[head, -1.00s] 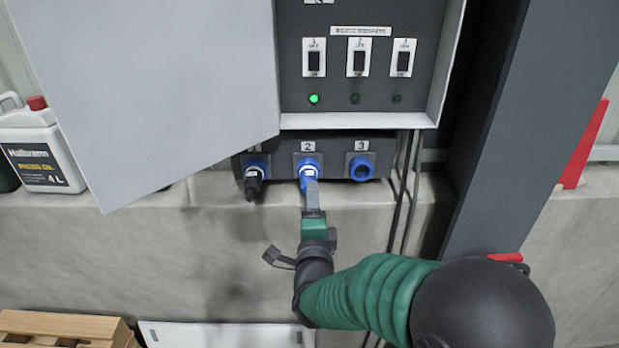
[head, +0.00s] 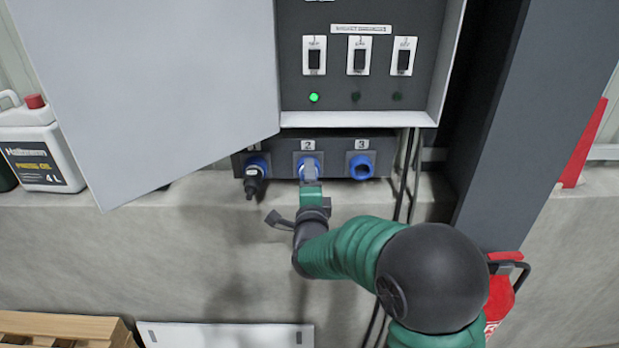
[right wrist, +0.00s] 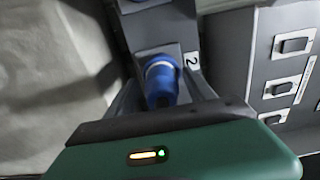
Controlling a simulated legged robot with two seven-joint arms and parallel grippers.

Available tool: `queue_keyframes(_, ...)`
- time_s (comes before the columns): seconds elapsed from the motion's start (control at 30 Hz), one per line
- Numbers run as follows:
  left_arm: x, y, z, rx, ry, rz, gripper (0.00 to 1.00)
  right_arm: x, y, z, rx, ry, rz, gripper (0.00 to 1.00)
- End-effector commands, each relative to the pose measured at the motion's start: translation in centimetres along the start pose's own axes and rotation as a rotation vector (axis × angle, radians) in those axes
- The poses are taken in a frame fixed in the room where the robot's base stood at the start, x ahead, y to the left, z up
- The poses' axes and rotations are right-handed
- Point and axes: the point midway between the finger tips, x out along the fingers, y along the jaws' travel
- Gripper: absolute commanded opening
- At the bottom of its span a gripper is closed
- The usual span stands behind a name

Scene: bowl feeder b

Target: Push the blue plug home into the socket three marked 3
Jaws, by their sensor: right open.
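The blue plug (right wrist: 162,95) sits at the socket marked 2, beside the "2" label (right wrist: 191,61) in the right wrist view. My right gripper (head: 309,172) is in front of that socket. Its open fingers reach along both sides of the blue plug; any contact is unclear. In the head view the gripper hides most of the plug, and how deep it sits cannot be told. Socket three (head: 361,167), under the "3" label (head: 362,145), is a blue ring with a dark, empty opening, to the right of my gripper. My left gripper is out of view.
A black plug (head: 253,181) hangs at socket 1 on the left. Above is a switch panel (head: 340,85) with one green light lit. A grey door (head: 160,90) hangs open at left. Dark cables (head: 401,180) run down right of socket three, near a dark column (head: 495,120).

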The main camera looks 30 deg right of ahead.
Motion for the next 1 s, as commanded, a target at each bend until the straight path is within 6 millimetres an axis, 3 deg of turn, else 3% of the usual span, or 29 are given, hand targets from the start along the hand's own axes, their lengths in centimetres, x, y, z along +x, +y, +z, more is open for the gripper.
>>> queue_keyframes(1.0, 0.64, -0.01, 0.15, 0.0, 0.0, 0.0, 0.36, -0.02, -0.07, -0.01, 0.0, 0.0, 0.0, 0.63)
